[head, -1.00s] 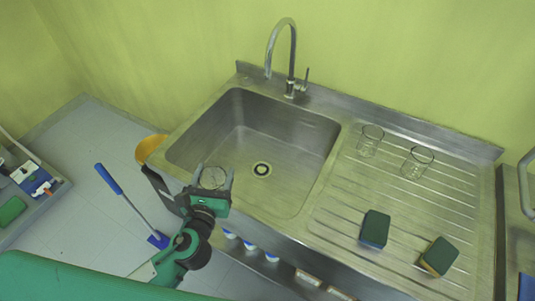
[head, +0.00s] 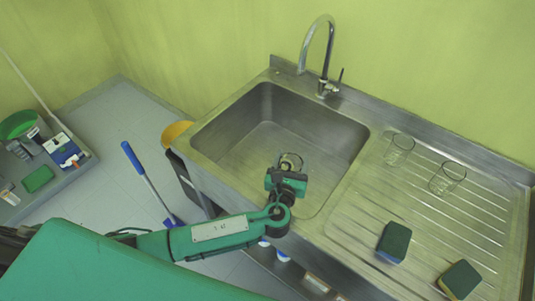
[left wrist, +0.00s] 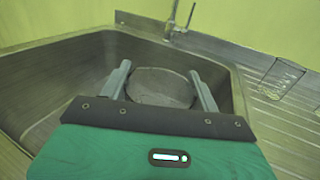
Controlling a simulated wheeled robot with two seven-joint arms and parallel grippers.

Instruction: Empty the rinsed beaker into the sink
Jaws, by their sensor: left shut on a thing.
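My left gripper (head: 288,172) reaches over the sink basin (head: 240,125) from its front side. It is shut on a clear glass beaker (head: 296,158), which sits over the basin near the drain. In the left wrist view the beaker (left wrist: 162,87) shows between the two fingers, its round rim facing the camera. I cannot tell whether liquid is in it. The chrome faucet (head: 326,60) stands behind the basin, away from the beaker. My right gripper is not in view.
Two glass beakers (head: 399,149) (head: 447,178) stand on the ribbed drainboard (head: 430,225) at the right. Two sponges (head: 394,242) (head: 460,279) lie nearer its front. A yellow container (head: 176,133) is left of the sink, and a blue-handled tool (head: 134,158) is beside it on the floor.

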